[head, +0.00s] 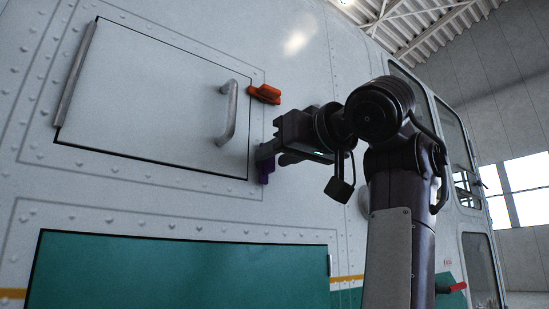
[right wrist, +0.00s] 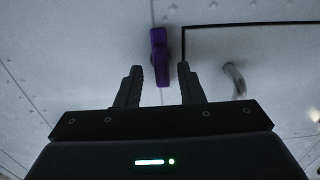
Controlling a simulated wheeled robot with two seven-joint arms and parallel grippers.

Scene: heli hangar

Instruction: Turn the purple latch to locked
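The purple latch (head: 265,174) is on the white fuselage at the lower right corner of the closed hatch panel (head: 150,95), partly hidden behind my gripper. It stands roughly upright. In the right wrist view the purple latch (right wrist: 159,52) lies lengthwise between and just beyond the fingertips. My right gripper (head: 266,153) is at the latch, coming in from the right. In the right wrist view its fingers (right wrist: 160,70) are apart, one on each side of the latch, with gaps visible. My left gripper is out of view.
An orange latch (head: 264,94) lies nearly level at the hatch's upper right edge. A grey handle (head: 230,112) sticks out from the hatch, left of my gripper. A teal panel (head: 180,275) is below. A red handle (head: 452,288) is at lower right.

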